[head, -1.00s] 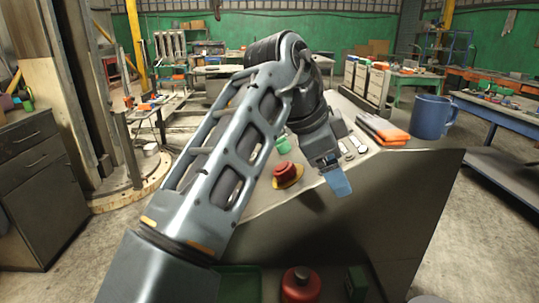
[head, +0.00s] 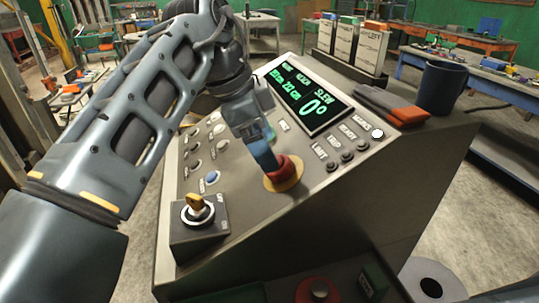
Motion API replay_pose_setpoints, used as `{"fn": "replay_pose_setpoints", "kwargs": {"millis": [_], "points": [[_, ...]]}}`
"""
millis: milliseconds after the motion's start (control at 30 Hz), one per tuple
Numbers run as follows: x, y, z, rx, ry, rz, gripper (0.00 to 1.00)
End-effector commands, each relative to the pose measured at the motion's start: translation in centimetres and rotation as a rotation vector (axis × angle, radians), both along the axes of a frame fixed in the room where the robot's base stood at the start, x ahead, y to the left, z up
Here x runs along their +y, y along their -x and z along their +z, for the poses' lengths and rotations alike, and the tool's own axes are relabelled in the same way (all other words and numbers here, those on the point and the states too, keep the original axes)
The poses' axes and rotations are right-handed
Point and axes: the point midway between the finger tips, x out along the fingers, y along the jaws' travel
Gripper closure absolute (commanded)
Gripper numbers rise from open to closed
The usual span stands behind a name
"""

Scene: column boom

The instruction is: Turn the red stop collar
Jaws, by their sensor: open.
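The red stop collar (head: 289,168) is a red knob on a yellow round base (head: 287,184), on the sloped face of a grey console (head: 240,215). My gripper (head: 265,155) reaches down to it from the upper left, its blue fingertips at the collar's left side. The near finger hides part of the collar. The jaws are open; whether the fingertips touch the collar or stand on both sides of it, I cannot tell.
A yellow key switch (head: 197,208) stands on a box at the console's lower left. Buttons and small knobs lie around. A blue mug (head: 441,88) and orange-grey cloths (head: 393,104) sit on the right ledge.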

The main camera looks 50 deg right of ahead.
Motion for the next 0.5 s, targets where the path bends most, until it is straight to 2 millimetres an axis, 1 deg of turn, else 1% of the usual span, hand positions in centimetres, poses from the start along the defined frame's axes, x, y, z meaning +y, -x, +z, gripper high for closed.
{"fn": "replay_pose_setpoints", "kwargs": {"millis": [100,233,367,500], "points": [[-0.6,0.4,-1.7,0.002,0.001,0.000,0.18],[-1.2,0.7,-3.2,0.002,0.000,0.001,0.18],[-1.5,0.9,-4.2,0.001,0.001,0.001,0.18],[-1.7,1.0,-4.5,0.001,0.001,0.001,0.18]]}}
